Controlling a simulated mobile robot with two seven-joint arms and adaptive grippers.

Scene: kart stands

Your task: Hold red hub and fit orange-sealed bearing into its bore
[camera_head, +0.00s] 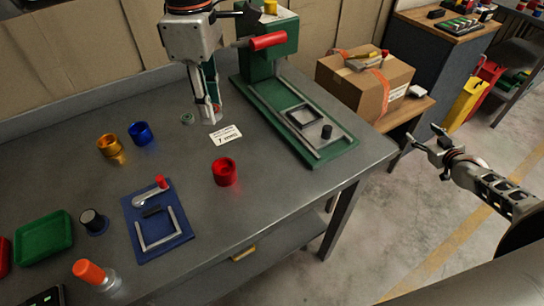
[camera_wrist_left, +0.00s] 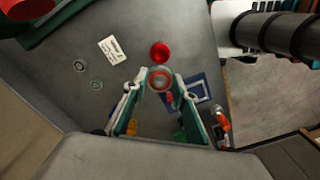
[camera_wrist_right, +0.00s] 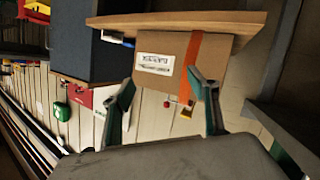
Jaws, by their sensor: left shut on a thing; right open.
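The red hub (camera_head: 224,172) stands upright on the grey workbench, bore up. It also shows in the left wrist view (camera_wrist_left: 160,51), just beyond my left fingertips. My left gripper (camera_head: 212,112) points down above the bench, behind the hub in the head view. In the left wrist view it (camera_wrist_left: 160,84) is shut on a pale ring with an orange-red face, the orange-sealed bearing (camera_wrist_left: 160,74). The bearing is apart from the hub. My right gripper (camera_head: 433,142) is open and empty over the floor, right of the bench; its fingers (camera_wrist_right: 165,92) are spread wide.
A gold hub (camera_head: 109,146) and a blue hub (camera_head: 141,133) stand left. Other bearings (camera_wrist_left: 79,66) lie near a white label card (camera_head: 225,135). A green press (camera_head: 300,120) stands behind right. A blue fixture (camera_head: 158,225) and green tray (camera_head: 43,238) lie front left.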

